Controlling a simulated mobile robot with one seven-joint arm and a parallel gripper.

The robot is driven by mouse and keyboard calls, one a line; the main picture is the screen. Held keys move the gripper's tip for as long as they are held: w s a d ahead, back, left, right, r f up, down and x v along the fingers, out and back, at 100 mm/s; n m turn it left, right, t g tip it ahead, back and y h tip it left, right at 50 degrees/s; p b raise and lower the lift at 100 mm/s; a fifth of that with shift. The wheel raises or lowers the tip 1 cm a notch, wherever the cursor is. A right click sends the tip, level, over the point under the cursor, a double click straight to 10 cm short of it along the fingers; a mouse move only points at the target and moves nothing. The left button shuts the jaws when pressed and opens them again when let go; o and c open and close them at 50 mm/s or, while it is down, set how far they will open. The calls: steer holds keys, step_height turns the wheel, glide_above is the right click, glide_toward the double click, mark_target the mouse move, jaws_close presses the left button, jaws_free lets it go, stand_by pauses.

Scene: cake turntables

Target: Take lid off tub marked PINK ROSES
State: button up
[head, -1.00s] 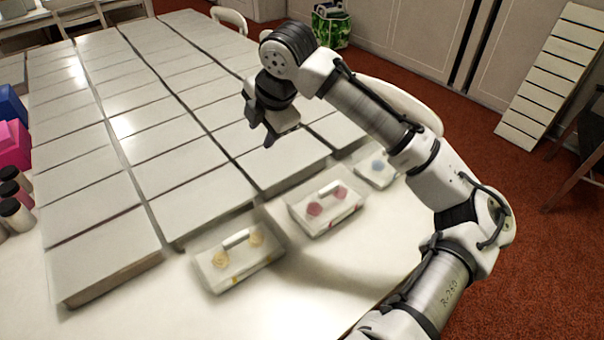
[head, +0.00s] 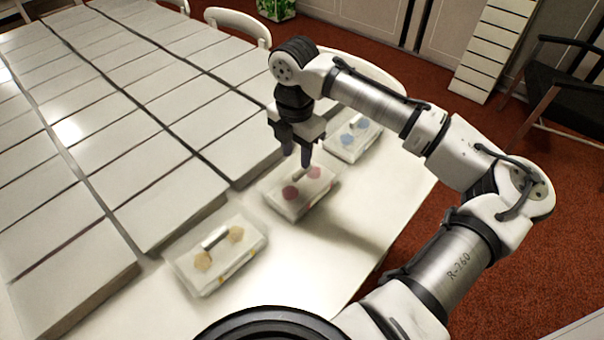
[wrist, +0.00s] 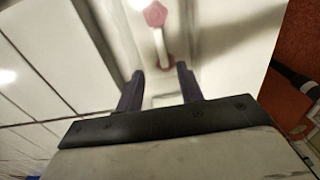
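The tub with pink roses (head: 302,198) is a clear, shallow box with two pink roses showing and a pale bar handle on its lid. It stands on the white table, between two similar tubs, with its lid on. My gripper (head: 297,160) points down just above this lid, near the handle. In the wrist view, my gripper's fingers (wrist: 159,70) are apart and empty. The lid's handle (wrist: 160,42) lies ahead of the gap between them, with a pink rose at each end. I cannot read any label. Contact with the handle cannot be told.
A tub with yellow roses (head: 218,262) stands at the front left, and one with blue roses (head: 352,140) at the back right. The table's front right is clear.

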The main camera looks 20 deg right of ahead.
mark_target(298, 172)
steer(key=f, duration=0.3)
steer(key=f+p, duration=0.1)
steer(key=f, duration=0.1)
steer(key=shift+s+d, duration=0.15)
steer(key=shift+s, duration=0.1)
steer(key=shift+c, duration=0.3)
jaws_close()
